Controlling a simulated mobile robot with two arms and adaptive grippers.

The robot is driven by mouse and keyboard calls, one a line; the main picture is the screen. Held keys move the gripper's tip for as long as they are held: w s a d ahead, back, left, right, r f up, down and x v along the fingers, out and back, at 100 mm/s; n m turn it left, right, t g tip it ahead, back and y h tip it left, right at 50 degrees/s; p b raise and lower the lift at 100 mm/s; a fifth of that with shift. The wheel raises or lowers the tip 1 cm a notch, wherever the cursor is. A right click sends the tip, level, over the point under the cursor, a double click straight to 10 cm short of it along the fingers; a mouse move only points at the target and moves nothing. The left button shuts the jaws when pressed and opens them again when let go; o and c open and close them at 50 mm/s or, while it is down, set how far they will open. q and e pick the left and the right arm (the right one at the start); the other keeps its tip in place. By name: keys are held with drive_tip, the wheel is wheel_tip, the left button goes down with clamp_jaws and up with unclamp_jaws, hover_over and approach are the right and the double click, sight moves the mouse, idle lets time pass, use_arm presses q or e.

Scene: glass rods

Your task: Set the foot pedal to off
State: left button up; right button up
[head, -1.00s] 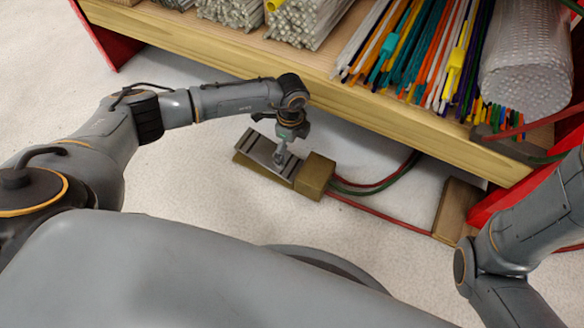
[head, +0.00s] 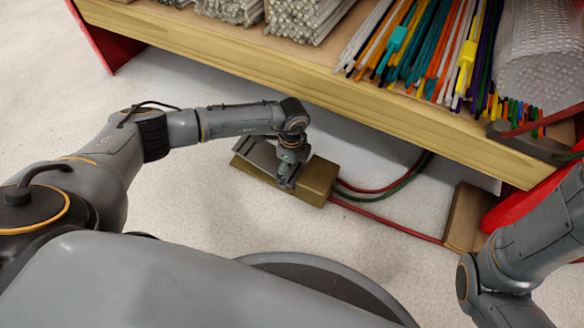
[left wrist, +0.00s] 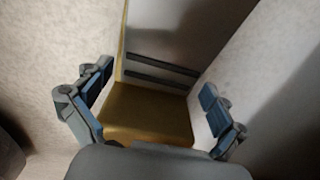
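The foot pedal lies on the floor below the shelf, with a grey metal plate (head: 257,154) on a brass-coloured base (head: 320,181). Two dark strips cross the plate in the left wrist view (left wrist: 160,57). My left gripper (head: 287,179) points down over the pedal, where the plate meets the brass block, and hides part of both. Its two fingers stand apart with nothing held between them in the left wrist view (left wrist: 157,82). I cannot tell whether it touches the pedal, or how far the plate is pressed. My right gripper is out of view.
A wooden shelf (head: 300,75) with bundles of coloured rods (head: 420,50) overhangs behind the pedal. The pale floor (head: 190,220) in front is clear.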

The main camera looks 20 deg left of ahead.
use_arm(q)
drive_tip(key=c, duration=1.2)
drive_tip(key=r+h+p, duration=0.1)
drive_tip(key=p, duration=0.1)
drive_tip(key=r+h+p, duration=0.1)
drive_tip(key=h+p, duration=0.1)
drive_tip(key=p, duration=0.1)
drive_tip(key=shift+a+r, duration=0.2)
drive_tip(key=shift+a, duration=0.05)
drive_tip(key=shift+a+r+h+p, duration=0.15)
drive_tip(key=shift+r+h+p, duration=0.15)
drive_tip(key=shift+h+p, duration=0.4)
drive_tip(key=shift+a+r+g+h+p, duration=0.35)
drive_tip(key=shift+r+h, duration=0.15)
drive_tip(key=shift+h, duration=0.5)
drive_tip(key=o, duration=1.5)
drive_tip(key=shift+o, duration=0.2)
